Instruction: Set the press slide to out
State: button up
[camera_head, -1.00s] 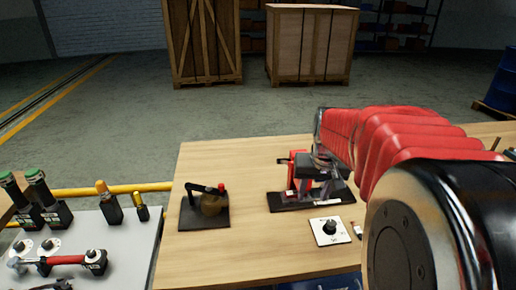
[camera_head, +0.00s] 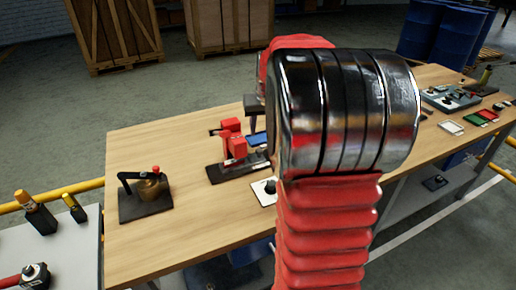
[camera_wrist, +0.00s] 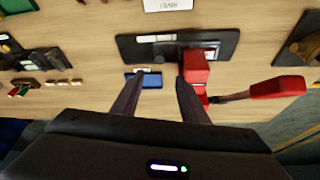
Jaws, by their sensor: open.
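A device with red blocks on a black base (camera_head: 232,165) stands on the wooden table, which I take to be the press. In the wrist view its black base (camera_wrist: 140,47) lies beyond my fingers, with a red block (camera_wrist: 196,66) and a red-handled lever (camera_wrist: 275,88) pointing right. My gripper (camera_wrist: 155,84) is open, its two dark fingers pointing at the device. The right fingertip overlaps the lower side of the red block; I cannot tell if they touch. A small blue piece (camera_wrist: 149,80) shows between the fingers. I cannot tell which part is the slide or its position.
A brass-coloured pot on a black plate (camera_head: 132,208) stands left of the device. A white knob plate (camera_head: 262,190) lies in front, partly behind my arm. Other devices (camera_head: 450,98) stand at the table's right end. The wooden table (camera_head: 150,260) is clear at front left.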

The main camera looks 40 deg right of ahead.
aim_at(259, 150)
jog(key=x, duration=1.3)
jog(key=shift+f, duration=0.1)
jog(key=shift+c, duration=0.2)
grip_shut()
